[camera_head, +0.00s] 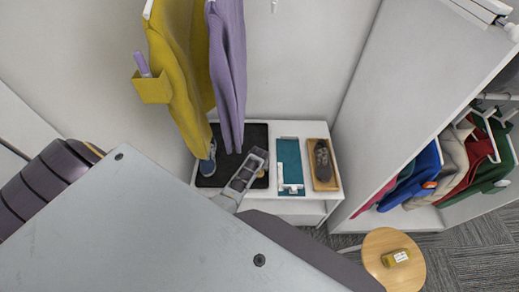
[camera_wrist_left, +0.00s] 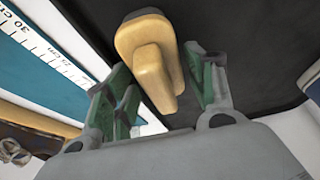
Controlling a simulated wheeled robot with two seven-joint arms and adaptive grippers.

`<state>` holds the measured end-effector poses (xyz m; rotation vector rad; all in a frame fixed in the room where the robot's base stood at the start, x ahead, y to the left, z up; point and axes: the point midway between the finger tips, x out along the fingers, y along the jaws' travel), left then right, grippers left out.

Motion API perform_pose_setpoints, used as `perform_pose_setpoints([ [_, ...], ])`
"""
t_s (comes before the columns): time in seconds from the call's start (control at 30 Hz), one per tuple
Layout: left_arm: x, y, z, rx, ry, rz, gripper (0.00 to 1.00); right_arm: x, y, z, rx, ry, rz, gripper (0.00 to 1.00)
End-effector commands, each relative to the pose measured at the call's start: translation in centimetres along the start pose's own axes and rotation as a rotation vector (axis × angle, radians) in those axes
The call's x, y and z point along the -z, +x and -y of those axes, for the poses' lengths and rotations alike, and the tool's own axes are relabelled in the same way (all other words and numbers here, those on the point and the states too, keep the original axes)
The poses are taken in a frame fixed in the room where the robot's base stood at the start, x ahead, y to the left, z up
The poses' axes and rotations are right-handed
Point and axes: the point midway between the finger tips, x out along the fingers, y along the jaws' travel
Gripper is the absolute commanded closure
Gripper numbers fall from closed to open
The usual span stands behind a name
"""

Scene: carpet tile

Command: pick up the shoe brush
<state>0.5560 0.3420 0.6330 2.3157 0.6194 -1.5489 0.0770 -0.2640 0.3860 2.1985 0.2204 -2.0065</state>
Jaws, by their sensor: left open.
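A tan, wooden-looking block with a narrower raised grip, which I take to be the shoe brush (camera_wrist_left: 146,36), lies on the black mat (camera_wrist_left: 225,25) in the left wrist view. My left gripper (camera_wrist_left: 165,80) is open, with its green-padded fingers on either side of the brush's near part. I cannot tell whether either finger touches it. In the head view my left gripper (camera_head: 257,158) is over the right part of the black mat (camera_head: 230,135), and I cannot make out the brush there. My right gripper is in neither view.
A blue shoe (camera_head: 208,165) stands at the mat's left. Right of the mat are a teal measuring board (camera_head: 289,150) and a wooden tray (camera_head: 323,184) holding a dark shoe. Yellow (camera_head: 175,60) and purple (camera_head: 228,60) garments hang above. A round stool (camera_head: 385,262) stands front right.

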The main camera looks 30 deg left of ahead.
Motion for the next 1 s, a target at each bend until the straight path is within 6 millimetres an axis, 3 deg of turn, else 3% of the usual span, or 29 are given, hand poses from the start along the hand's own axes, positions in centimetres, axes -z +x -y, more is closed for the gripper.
perform_pose_setpoints([
  [0.37, 0.01, -0.04, -0.01, 0.0, 0.0, 0.0, 0.46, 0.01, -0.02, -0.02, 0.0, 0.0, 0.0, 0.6],
  [0.63, 0.01, -0.04, -0.01, 0.0, 0.0, 0.0, 0.81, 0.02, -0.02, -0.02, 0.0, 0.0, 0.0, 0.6],
  [1.0, 0.11, -0.15, 0.01, 0.0, 0.0, -0.001, 0.82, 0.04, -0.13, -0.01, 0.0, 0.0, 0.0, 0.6],
])
